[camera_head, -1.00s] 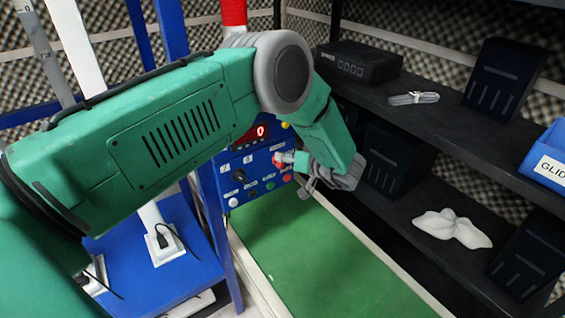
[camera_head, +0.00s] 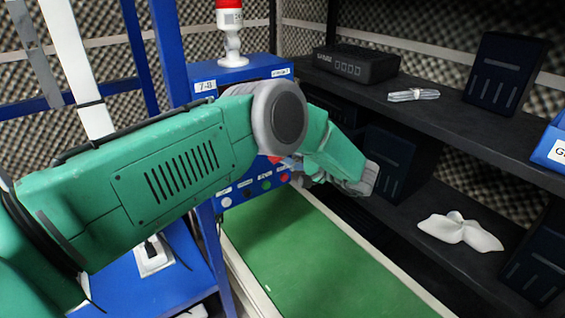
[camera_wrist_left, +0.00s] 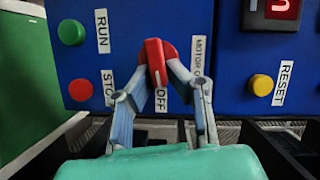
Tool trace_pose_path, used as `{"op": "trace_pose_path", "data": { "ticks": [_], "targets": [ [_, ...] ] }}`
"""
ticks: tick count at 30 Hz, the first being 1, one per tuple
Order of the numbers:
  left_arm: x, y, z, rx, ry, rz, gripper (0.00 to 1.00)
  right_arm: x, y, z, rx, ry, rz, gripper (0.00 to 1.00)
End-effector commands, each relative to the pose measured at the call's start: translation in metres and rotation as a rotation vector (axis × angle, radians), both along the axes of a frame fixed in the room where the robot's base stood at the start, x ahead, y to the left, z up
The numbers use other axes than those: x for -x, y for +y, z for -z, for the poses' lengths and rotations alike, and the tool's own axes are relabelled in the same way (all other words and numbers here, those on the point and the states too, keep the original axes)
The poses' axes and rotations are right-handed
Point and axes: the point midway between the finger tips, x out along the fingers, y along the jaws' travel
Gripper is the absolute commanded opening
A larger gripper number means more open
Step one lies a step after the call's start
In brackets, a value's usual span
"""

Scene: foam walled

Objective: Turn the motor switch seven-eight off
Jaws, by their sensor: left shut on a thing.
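The blue control box (camera_head: 232,73) labelled 7-8 stands beyond my left arm. Its red motor switch (camera_wrist_left: 155,62) shows in the left wrist view, beside a partly covered MOTOR label and an OFF label (camera_wrist_left: 161,98). The switch handle is roughly upright in that view, its lower part between my fingers. My left gripper (camera_wrist_left: 160,80) is shut on this handle. In the head view, my left gripper (camera_head: 296,174) is at the box front, and my arm hides most of the panel. My right gripper is not in view.
Green RUN (camera_wrist_left: 71,32), red STOP (camera_wrist_left: 79,90) and yellow RESET (camera_wrist_left: 262,85) buttons sit near the switch. A green belt (camera_head: 300,262) runs below the box. Dark shelves (camera_head: 440,118) with a black device (camera_head: 356,64) and a white cloth-like item (camera_head: 460,231) stand right.

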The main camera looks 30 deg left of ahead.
Motion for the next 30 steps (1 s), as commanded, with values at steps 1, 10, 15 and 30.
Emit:
{"op": "trace_pose_path", "data": {
  "ticks": [1,10,15,30],
  "targets": [
    [0.000,-0.005,0.008,-0.002,0.032,0.011,0.00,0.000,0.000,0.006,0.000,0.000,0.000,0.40],
    [-0.001,-0.004,0.009,-0.053,0.157,0.012,0.00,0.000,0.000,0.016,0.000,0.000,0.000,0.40],
    [0.000,-0.004,0.009,-0.065,0.187,0.012,0.00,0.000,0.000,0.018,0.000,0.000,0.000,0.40],
    [0.000,-0.003,0.010,-0.067,0.197,0.012,0.31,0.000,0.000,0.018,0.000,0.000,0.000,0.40]
  ]
}}
